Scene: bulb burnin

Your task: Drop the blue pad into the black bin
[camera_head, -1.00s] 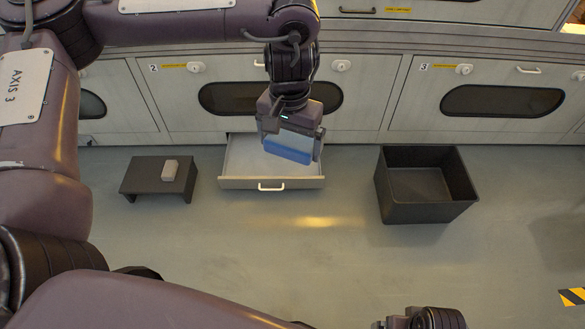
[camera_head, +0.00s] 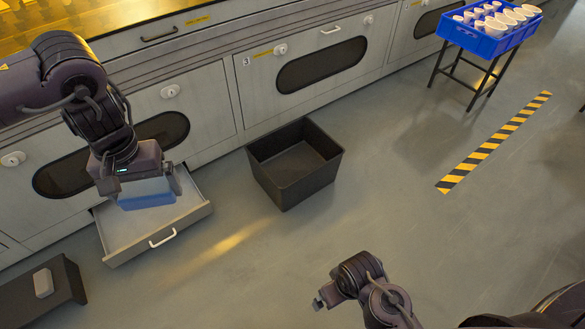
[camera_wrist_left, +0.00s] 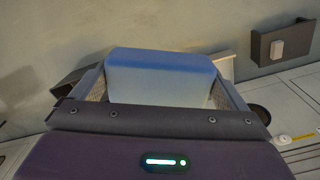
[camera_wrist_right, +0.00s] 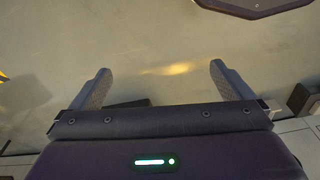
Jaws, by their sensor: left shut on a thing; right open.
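The blue pad (camera_head: 146,196) is held by my left gripper (camera_head: 143,186) above the open drawer. The left wrist view shows the pad (camera_wrist_left: 160,78) between the two fingers, which are shut on it. The black bin (camera_head: 312,184) stands on the floor to the right of the drawer, and its visible inside is empty. The pad is to the left of the bin, apart from it. My right gripper (camera_head: 322,299) is low in the head view, nearer than the bin. The right wrist view shows its fingers (camera_wrist_right: 160,78) apart with nothing between them.
The open drawer (camera_head: 190,214) juts from the cabinet row. A dark low stand (camera_head: 66,286) with a grey block (camera_head: 43,283) is at lower left. A blue crate (camera_head: 488,43) of white cups stands on a table at upper right. Floor around the bin's front is clear.

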